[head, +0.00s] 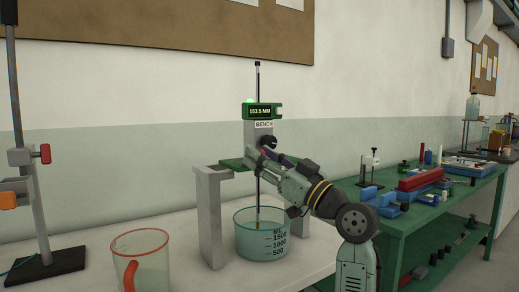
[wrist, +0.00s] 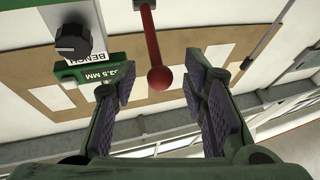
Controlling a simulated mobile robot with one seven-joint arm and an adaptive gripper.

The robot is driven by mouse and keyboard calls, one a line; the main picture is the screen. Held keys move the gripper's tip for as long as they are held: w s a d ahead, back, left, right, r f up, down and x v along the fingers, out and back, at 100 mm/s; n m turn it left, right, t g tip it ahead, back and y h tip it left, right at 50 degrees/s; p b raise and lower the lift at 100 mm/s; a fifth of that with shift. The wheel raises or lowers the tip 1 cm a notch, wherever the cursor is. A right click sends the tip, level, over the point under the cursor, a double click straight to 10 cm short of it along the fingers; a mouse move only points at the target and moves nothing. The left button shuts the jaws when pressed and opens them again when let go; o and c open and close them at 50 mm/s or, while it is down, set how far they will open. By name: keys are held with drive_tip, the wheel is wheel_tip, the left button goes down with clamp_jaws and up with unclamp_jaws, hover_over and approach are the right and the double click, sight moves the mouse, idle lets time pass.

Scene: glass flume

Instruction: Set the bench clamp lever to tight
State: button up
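The bench clamp lever (wrist: 153,42) is a red rod ending in a red ball (wrist: 160,78), seen in the wrist view. My gripper (wrist: 161,90) is open, with one dark-padded finger on each side of the ball and visible gaps to both. In the head view my gripper (head: 262,160) is at the bench gauge (head: 258,132), just below its black knob (head: 268,142). My gripper mostly hides the lever there. The gauge carries a BENCH label and a green display (head: 263,111) reading 153.5 MM. The knob also shows in the wrist view (wrist: 73,40).
A glass beaker of liquid (head: 262,240) stands below my gripper beside a grey stand leg (head: 209,220). A clear jug with a red handle (head: 140,262) is at front left, near a rod stand (head: 30,180). A green bench (head: 450,205) at right holds several tools.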

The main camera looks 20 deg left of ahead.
drive_tip(key=shift+w+a+r, duration=0.2)
drive_tip(key=shift+a+r, duration=0.05)
drive_tip(key=shift+a, duration=0.3)
clamp_jaws()
idle(0.6)
